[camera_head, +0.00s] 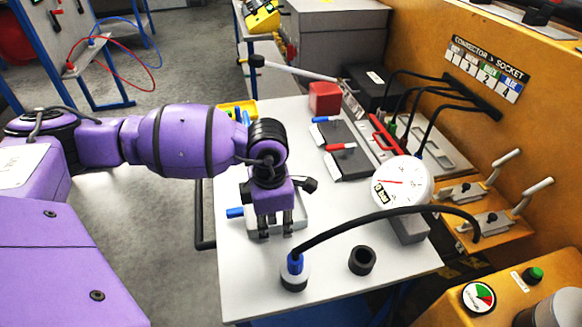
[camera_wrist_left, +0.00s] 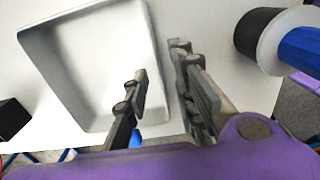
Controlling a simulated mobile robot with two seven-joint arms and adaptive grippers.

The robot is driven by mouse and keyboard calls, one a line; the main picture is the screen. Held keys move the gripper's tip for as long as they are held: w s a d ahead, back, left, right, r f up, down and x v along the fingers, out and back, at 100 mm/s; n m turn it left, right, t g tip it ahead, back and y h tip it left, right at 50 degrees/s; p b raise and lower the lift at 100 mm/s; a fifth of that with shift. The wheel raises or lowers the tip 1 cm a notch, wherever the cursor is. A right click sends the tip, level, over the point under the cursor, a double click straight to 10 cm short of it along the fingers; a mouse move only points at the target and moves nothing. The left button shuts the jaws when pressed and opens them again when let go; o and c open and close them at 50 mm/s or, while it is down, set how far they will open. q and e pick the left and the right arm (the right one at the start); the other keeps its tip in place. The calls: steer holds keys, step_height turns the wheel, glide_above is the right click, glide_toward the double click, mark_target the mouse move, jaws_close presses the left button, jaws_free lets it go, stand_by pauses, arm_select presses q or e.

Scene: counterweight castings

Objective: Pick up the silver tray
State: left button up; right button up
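The silver tray (camera_head: 301,213) is a small shallow square tray lying on the light grey table, partly hidden behind my left gripper in the head view. In the left wrist view the tray (camera_wrist_left: 95,60) fills the upper left and looks empty. My left gripper (camera_head: 275,230) points down at the tray. In the left wrist view my left gripper (camera_wrist_left: 160,65) is open, with one finger over the inside of the tray and the other outside its rim. My right gripper is not in view.
On the table (camera_head: 240,290) stand a blue-ended hose in a round base (camera_head: 294,275), a black ring (camera_head: 362,261), a white dial gauge (camera_head: 402,184), dark pads with markers (camera_head: 345,158) and a red block (camera_head: 324,97). An orange panel (camera_head: 480,130) borders the right side.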

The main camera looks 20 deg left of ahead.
arm_select(q)
steer(key=shift+s+f, duration=0.1)
steer(key=shift+f, duration=0.2)
jaws_close()
